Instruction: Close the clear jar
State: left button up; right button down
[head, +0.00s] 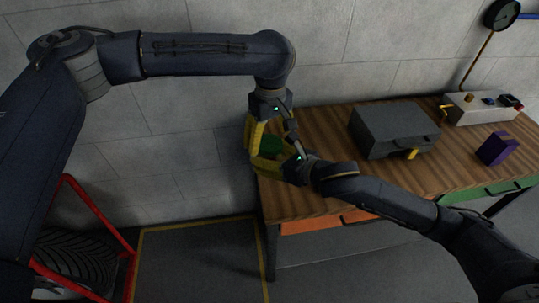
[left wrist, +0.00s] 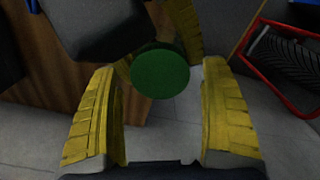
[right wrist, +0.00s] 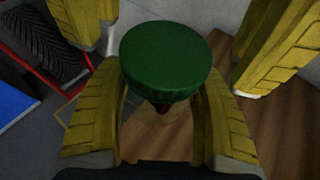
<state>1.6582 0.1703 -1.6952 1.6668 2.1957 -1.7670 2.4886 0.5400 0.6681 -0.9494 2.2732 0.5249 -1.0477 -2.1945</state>
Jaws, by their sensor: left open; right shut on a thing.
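The clear jar (right wrist: 150,130) is hard to see. Its see-through body shows faintly under a round green lid (right wrist: 168,58) in the right wrist view, with a small dark red thing inside or behind it. The lid also shows in the left wrist view (left wrist: 160,72) and in the head view (head: 270,143). I cannot tell whether the lid is fully seated. My right gripper (head: 266,160) is shut on the jar, its yellow fingers either side of it below the lid. My left gripper (head: 259,127) is open just above, its fingers apart on either side of the lid.
The wooden table (head: 320,195) has its left end beneath the grippers. A grey box (head: 390,128) with a yellow handle, a purple block (head: 496,149) and a pale fixture (head: 480,108) stand farther right. A red rack (head: 95,215) with a tyre is at lower left.

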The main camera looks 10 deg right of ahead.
pick_arm(q)
jog(key=shift+f, duration=0.45)
